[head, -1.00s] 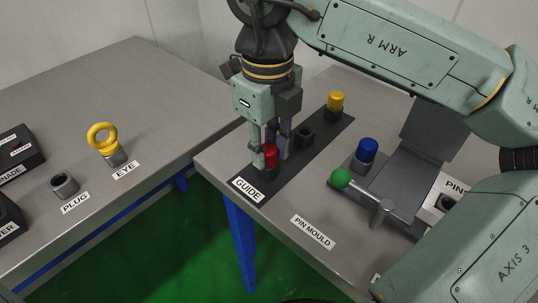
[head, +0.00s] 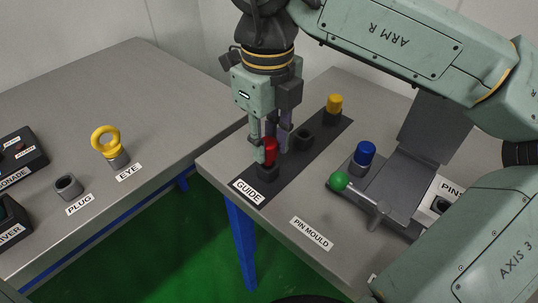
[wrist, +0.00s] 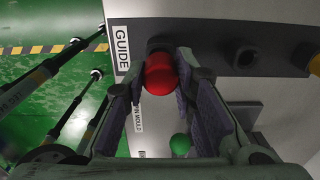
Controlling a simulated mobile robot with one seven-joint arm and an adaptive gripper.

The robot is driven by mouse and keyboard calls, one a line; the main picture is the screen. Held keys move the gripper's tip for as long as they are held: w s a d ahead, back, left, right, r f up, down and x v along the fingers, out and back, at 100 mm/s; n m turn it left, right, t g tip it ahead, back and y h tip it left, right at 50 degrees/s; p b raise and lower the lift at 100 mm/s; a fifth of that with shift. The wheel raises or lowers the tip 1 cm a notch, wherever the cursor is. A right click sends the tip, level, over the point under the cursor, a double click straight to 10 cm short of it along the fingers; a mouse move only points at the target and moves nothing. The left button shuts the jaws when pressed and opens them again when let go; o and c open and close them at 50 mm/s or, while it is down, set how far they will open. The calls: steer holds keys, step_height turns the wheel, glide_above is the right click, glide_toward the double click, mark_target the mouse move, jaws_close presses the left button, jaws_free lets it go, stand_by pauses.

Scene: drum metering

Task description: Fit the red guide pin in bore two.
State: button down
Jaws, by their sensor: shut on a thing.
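The red guide pin (head: 270,150) stands upright at the collar nearest the GUIDE label. My gripper (head: 270,147) is shut on it from above. In the wrist view the red pin (wrist: 158,76) shows between the two fingers, its round end toward the camera. Its lower end is hidden, so I cannot tell whether it is still inside that collar (head: 267,173). The middle collar (head: 304,139) on the dark guide strip (head: 248,191) is empty; it also shows in the wrist view (wrist: 245,56). The far collar holds a yellow pin (head: 334,103).
A blue-topped pin (head: 364,152) and a lever with a green knob (head: 338,180) stand on the pin mould, right of the strip. A yellow eye (head: 106,140) and a plug (head: 67,186) sit on the left table. A gap separates the tables.

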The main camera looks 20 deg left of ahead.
mark_target(268, 141)
steer(key=shift+r+p, duration=1.15)
steer(key=shift+r, duration=0.75)
steer(key=shift+r, duration=0.1)
steer(key=shift+r+p, duration=1.4)
steer(key=shift+r, duration=0.55)
